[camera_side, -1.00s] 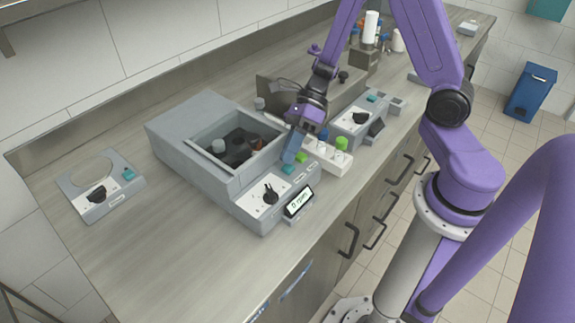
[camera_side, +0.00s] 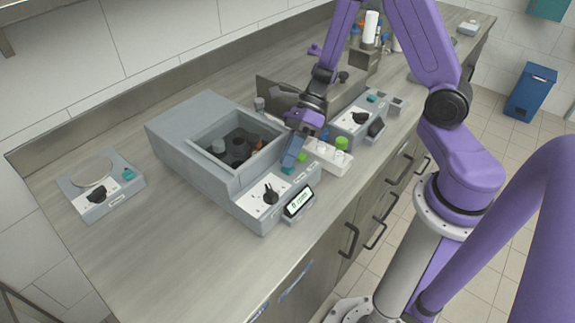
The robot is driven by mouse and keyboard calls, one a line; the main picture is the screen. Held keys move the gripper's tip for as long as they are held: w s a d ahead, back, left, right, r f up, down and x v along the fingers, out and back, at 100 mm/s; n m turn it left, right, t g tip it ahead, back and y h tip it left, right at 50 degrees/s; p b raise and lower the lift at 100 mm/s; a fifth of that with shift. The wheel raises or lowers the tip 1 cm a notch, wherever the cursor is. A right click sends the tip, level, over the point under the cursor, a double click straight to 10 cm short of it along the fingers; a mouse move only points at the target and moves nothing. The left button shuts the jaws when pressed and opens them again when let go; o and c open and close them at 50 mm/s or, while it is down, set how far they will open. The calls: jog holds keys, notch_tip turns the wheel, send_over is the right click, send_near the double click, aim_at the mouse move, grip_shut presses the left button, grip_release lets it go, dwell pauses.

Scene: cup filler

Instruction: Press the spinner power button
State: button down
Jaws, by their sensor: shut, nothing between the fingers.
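The spinner is a grey box (camera_side: 187,139) with an open well holding dark and grey tube holders. Its front panel (camera_side: 254,207) carries a black knob (camera_side: 270,196) and a tilted display (camera_side: 299,202) that appears to read 0 rpm. A teal button (camera_side: 287,171) sits at the panel's far right corner. My gripper (camera_side: 289,164) is shut and empty, pointing down just over this teal button. The fingertips partly cover the button, and I cannot tell whether they touch it.
A white rack (camera_side: 329,160) with green and blue caps stands close right of my gripper. Another device (camera_side: 353,118) with a knob and teal button is behind it. A small device (camera_side: 101,190) with a round plate is at the left. The front left counter is clear.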

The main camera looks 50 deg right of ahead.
jog(key=shift+r, duration=0.6)
jog(key=shift+r, duration=0.1)
notch_tip(320, 180, up, 6)
jog(key=shift+f, duration=0.1)
dwell(0.7)
